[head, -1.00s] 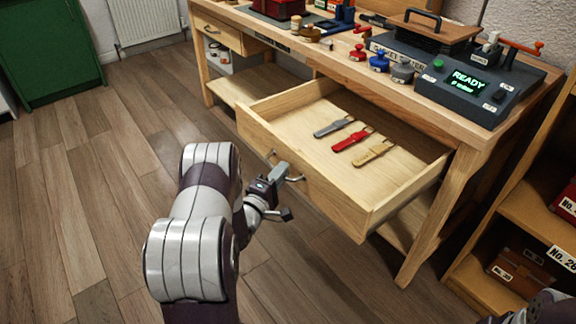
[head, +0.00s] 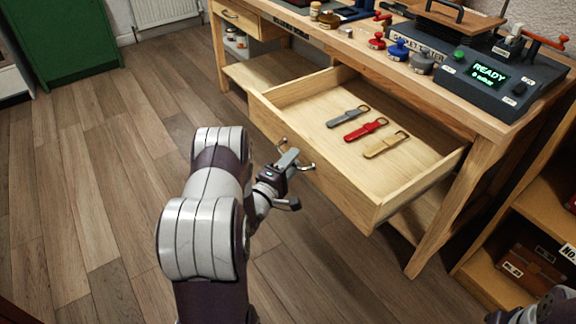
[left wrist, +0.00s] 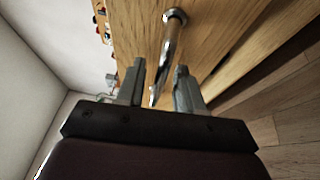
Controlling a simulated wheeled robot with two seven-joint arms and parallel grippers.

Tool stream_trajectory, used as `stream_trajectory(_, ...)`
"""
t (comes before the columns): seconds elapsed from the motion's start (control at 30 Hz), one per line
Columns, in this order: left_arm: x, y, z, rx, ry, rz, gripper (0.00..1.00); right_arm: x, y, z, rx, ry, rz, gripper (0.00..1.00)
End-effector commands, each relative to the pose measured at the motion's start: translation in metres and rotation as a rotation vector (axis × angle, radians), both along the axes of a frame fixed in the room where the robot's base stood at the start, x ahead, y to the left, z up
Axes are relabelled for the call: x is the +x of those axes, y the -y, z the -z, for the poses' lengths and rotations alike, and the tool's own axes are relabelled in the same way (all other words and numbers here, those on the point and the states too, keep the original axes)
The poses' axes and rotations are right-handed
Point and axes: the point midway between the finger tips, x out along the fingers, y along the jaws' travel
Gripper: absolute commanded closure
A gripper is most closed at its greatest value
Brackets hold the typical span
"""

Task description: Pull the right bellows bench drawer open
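The right bellows bench drawer (head: 335,192) is pulled well out from under the bench. Inside lie grey (head: 347,117), red (head: 366,130) and tan (head: 386,145) strap-like pieces. Its metal bar handle (head: 310,167) is on the front panel. My left gripper (head: 289,180) is at the handle. In the left wrist view the handle bar (left wrist: 170,42) runs between the spread fingers of the left gripper (left wrist: 158,88), with gaps visible beside it. Part of my right arm shows at the lower right corner; its gripper is not visible.
The wooden bench (head: 455,200) carries a console with a lit READY display (head: 489,73) and coloured stamp-like items. A shelf (head: 530,200) with a brown case (head: 527,268) stands at right. A second drawer (head: 233,18) is at left. The floor (head: 110,200) at left is clear.

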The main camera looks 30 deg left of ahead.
Motion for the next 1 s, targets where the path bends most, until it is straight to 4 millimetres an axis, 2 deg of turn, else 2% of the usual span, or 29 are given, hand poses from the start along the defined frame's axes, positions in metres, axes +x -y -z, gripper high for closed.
stream_trajectory(0.17,-0.020,-0.001,0.000,-0.002,-0.003,-0.004,0.64,0.000,0.000,-0.007,0.000,0.000,0.000,0.57)
stream_trajectory(0.5,-0.100,-0.001,0.007,-0.004,-0.003,-0.006,0.64,0.000,0.000,-0.025,0.000,0.000,0.000,0.57)
stream_trajectory(0.6,-0.116,-0.001,0.009,-0.002,-0.002,-0.004,0.64,0.000,0.000,-0.026,0.000,0.000,0.000,0.57)
stream_trajectory(0.73,-0.125,0.000,0.011,-0.002,-0.002,-0.001,0.64,0.000,0.000,-0.027,0.000,0.000,0.000,0.57)
stream_trajectory(1.0,-0.126,0.000,0.011,-0.001,-0.001,0.000,0.64,0.000,0.000,-0.027,0.000,0.000,0.000,0.57)
